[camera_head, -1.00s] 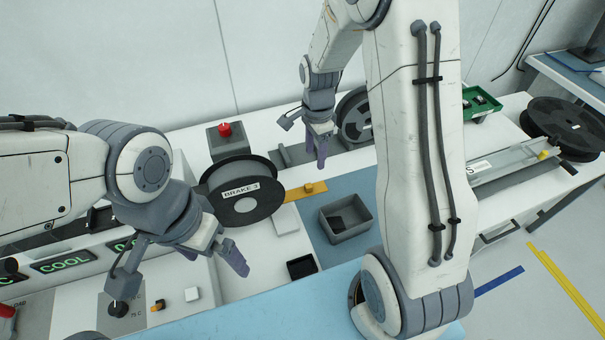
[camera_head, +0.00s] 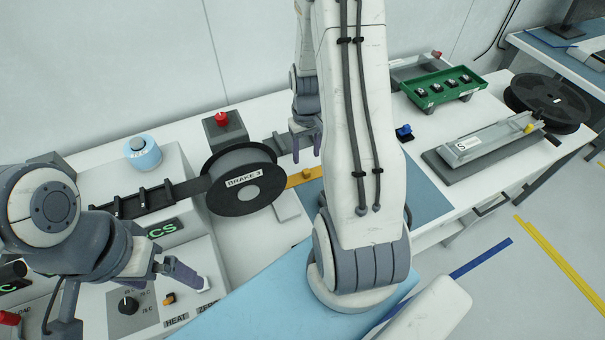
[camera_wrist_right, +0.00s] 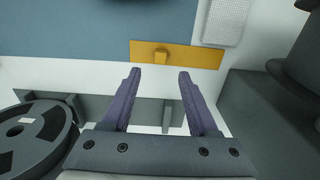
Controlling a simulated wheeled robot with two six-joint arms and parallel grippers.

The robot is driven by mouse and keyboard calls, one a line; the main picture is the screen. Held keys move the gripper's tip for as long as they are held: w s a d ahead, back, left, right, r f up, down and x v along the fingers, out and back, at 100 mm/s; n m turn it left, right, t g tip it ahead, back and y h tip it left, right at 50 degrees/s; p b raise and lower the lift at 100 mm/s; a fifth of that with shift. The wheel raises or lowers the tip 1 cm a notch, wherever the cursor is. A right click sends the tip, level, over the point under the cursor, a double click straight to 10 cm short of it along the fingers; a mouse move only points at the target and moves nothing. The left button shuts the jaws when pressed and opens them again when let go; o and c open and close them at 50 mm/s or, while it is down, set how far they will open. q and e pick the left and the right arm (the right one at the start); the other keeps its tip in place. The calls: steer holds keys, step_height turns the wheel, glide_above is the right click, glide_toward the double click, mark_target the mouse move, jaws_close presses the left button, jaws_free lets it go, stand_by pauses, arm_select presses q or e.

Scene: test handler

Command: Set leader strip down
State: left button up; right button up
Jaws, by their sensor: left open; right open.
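An orange strip with a small raised tab (camera_head: 303,176), which looks like the leader strip, lies flat between the black reel marked BRAKE 3 (camera_head: 240,182) and the blue mat (camera_head: 428,188). In the right wrist view the orange strip (camera_wrist_right: 193,59) rests along the mat's edge. My right gripper (camera_wrist_right: 158,72) is open and empty, its fingertips apart from the strip's near edge; in the head view it (camera_head: 306,152) hangs just beyond the strip. My left gripper (camera_head: 185,272) is open and empty over the front control panel.
A pale textured plate (camera_wrist_right: 226,20) lies beside the strip. A red-button box (camera_head: 224,130) and a blue-white roll (camera_head: 142,153) stand behind. A green tray (camera_head: 445,90), metal rail (camera_head: 490,140) and dark reel (camera_head: 548,100) are at right. My right arm hides the centre.

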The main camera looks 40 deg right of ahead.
mark_target(307, 172)
steer(key=shift+a+f, duration=0.1)
steer(key=shift+f, duration=0.75)
steer(key=f, duration=0.1)
steer(key=f+p, duration=0.1)
steer(key=f, duration=0.2)
steer(key=shift+s+f+p, duration=0.3)
steer(key=shift+p, duration=0.05)
steer(key=shift+f, duration=0.35)
jaws_close()
